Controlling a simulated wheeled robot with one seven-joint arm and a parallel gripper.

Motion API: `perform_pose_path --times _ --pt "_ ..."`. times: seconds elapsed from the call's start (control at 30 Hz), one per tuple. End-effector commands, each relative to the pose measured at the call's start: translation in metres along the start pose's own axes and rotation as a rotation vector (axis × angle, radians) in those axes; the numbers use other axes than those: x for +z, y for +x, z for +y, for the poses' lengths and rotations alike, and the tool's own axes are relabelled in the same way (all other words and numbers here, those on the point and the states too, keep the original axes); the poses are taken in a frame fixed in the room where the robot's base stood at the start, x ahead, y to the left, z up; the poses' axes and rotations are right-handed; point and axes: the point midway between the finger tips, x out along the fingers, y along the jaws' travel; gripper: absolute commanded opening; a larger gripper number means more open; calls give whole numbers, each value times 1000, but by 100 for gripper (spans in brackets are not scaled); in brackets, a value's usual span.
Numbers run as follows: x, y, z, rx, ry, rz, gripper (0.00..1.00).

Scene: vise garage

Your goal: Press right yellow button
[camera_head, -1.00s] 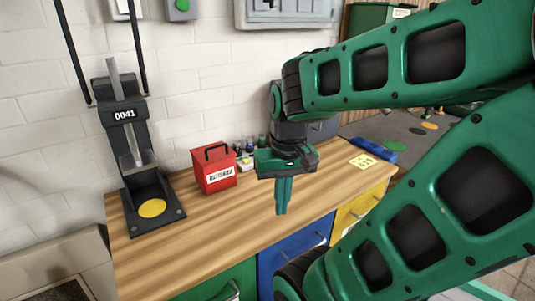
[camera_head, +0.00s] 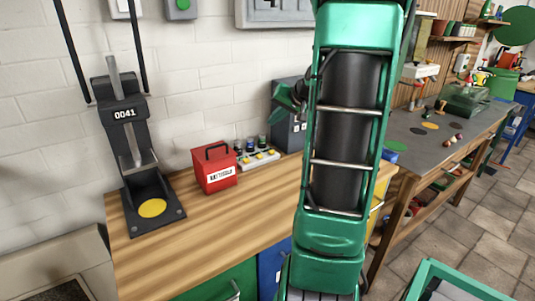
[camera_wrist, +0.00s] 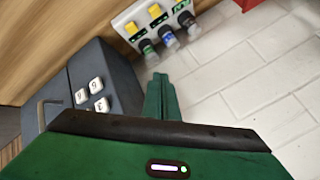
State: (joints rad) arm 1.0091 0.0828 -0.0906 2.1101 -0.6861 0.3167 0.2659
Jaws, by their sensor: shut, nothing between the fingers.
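A light panel (camera_head: 262,164) with a row of yellow buttons and coloured-topped knobs behind them sits on the workbench near the wall. The wrist view also shows the panel (camera_wrist: 145,22). In the head view, the right yellow button (camera_head: 271,153) is the one nearest the dark keypad box; in the wrist view, which is turned around, it appears as the left yellow button (camera_wrist: 130,29). My gripper (camera_wrist: 157,78) is shut and empty, beside the keypad box and apart from the panel, on the knob side. In the head view my arm partly hides it.
The dark keypad box (camera_head: 288,127) stands right of the panel; its white keys show in the wrist view (camera_wrist: 88,94). A red toolbox (camera_head: 214,171) is to the left, then a black stand (camera_head: 127,155) marked 0041. The bench front (camera_head: 230,220) is clear.

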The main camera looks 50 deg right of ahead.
Motion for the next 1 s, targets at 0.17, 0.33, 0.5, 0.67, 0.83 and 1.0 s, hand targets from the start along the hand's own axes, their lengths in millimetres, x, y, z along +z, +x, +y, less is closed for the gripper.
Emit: perform_pose_path --times 0.17,0.33,0.5,0.67,0.83,1.0 --pt "1 0 -1 -1 -1 -1 0" --pt "2 2 -1 -1 -2 -3 0" --pt "8 10 5 0 0 -6 0" --pt "19 23 14 0 0 -6 0" --pt "29 38 25 -1 -1 -6 0" --pt "39 51 34 0 -2 -6 0"
